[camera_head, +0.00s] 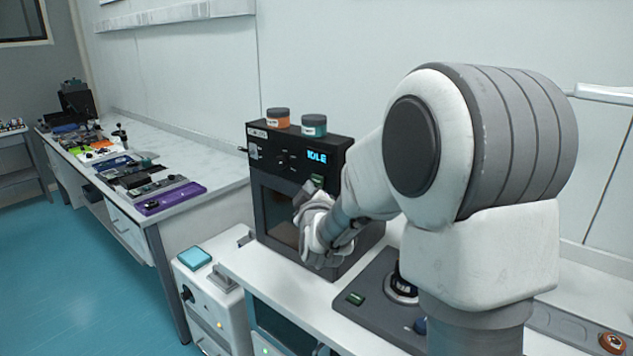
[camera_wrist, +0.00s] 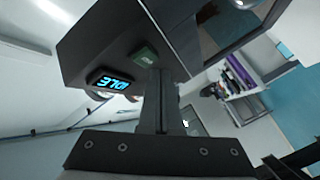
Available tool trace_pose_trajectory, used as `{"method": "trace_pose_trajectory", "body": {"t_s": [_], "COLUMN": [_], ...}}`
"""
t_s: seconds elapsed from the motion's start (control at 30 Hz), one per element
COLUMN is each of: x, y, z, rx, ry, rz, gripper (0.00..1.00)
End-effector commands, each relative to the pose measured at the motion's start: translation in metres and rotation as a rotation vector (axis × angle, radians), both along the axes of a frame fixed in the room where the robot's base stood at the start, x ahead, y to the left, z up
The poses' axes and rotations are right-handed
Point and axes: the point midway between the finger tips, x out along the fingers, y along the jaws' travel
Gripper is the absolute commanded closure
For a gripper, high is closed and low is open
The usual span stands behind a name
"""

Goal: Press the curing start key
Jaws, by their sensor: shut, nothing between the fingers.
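The dark curing box (camera_head: 345,146) stands on the white bench, its blue display (camera_head: 317,156) reading IDLE. A green key (camera_head: 318,180) sits on its front below the display. In the wrist view the box is turned over, with the display (camera_wrist: 110,84) and the green key (camera_wrist: 145,55) near each other. My gripper (camera_head: 304,190) is shut and empty in front of the box, its tips close to the green key.
An orange jar (camera_head: 278,117) and a teal jar (camera_head: 314,125) stand on the box. A dark panel (camera_head: 375,305) with another green key (camera_head: 355,298) lies in front, right. A side bench (camera_head: 205,166) with many parts is at left.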

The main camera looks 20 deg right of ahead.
Motion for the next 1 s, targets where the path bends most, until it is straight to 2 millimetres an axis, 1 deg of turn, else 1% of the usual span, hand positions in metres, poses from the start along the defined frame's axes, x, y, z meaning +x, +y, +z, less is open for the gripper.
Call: {"method": "trace_pose_trajectory", "body": {"t_s": [0.37, 1.0], "x": [0.0051, 0.0071], "y": [-0.0069, -0.0098], "z": [-0.0004, -0.0004], "rx": [0.001, 0.000], "ry": [-0.001, 0.000], "rz": [-0.001, 0.000], "gripper": [1.00, 1.00]}}
